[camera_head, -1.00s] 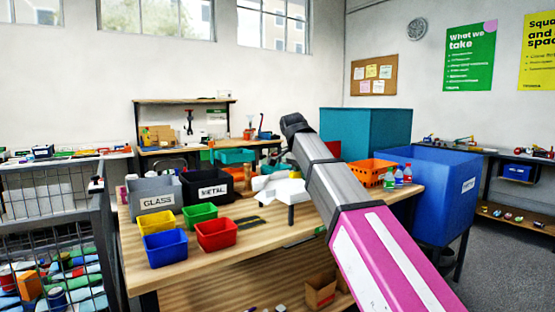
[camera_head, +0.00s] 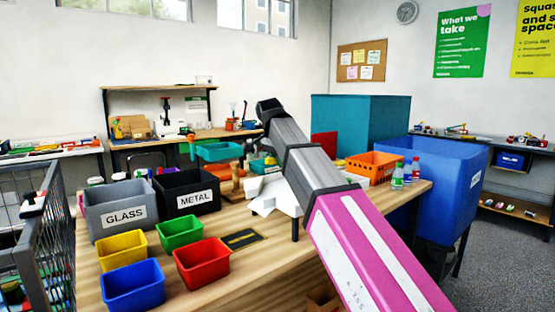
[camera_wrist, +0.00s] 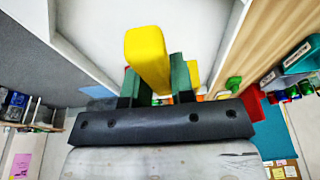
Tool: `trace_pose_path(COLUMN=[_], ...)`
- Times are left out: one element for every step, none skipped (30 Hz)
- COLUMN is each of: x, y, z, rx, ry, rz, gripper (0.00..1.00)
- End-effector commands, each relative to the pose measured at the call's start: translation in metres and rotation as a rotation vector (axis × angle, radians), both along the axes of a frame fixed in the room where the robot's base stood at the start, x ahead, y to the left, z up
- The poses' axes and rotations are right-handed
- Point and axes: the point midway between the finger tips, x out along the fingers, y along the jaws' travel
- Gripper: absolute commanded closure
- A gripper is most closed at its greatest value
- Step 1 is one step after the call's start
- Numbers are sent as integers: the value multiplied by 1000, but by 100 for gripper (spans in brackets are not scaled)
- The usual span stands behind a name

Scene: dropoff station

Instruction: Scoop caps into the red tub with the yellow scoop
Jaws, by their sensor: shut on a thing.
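The red tub (camera_head: 203,262) stands on the wooden table in the head view, at the front right of a group of small tubs, and looks empty. In the wrist view my gripper (camera_wrist: 158,82) has its green fingers on either side of the yellow scoop (camera_wrist: 147,50) and is shut on it. Only a yellow block-like part of the scoop shows; its bowl cannot be made out. My arm crosses the head view and my gripper cannot be made out there. I cannot make out any caps.
Yellow (camera_head: 122,250), green (camera_head: 180,232) and blue (camera_head: 133,285) tubs stand close to the red one. Grey GLASS (camera_head: 120,211) and black METAL (camera_head: 190,195) bins stand behind. An orange crate (camera_head: 374,168) and bottles (camera_head: 407,173) are at the right. A mesh cage (camera_head: 40,235) borders the left.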

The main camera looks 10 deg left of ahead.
Motion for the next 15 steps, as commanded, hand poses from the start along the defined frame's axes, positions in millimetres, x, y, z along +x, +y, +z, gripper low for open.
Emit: trace_pose_path(x=[0,0,0,0,0,0,0,-1,-1,-1,-1,-1,0,0,0], y=[0,0,0,0,0,0,0,0,0,0,0,0,0,0,0], z=[-2,-4,-6,-7,-9,-11,-13,-15,-18,-20,-22,-25,-27,-29,-32], rx=[0,0,0,0,0,0,0,0,0,0,0,-1,-1,-1,0], ry=[0,0,0,0,0,0,0,0,0,0,0,1,1,1,0], rz=[0,0,0,0,0,0,0,0,0,0,0,0,0,0,0], gripper=[100,100,100,100,100,100,100,100,100,100,100,100,100,100,100])
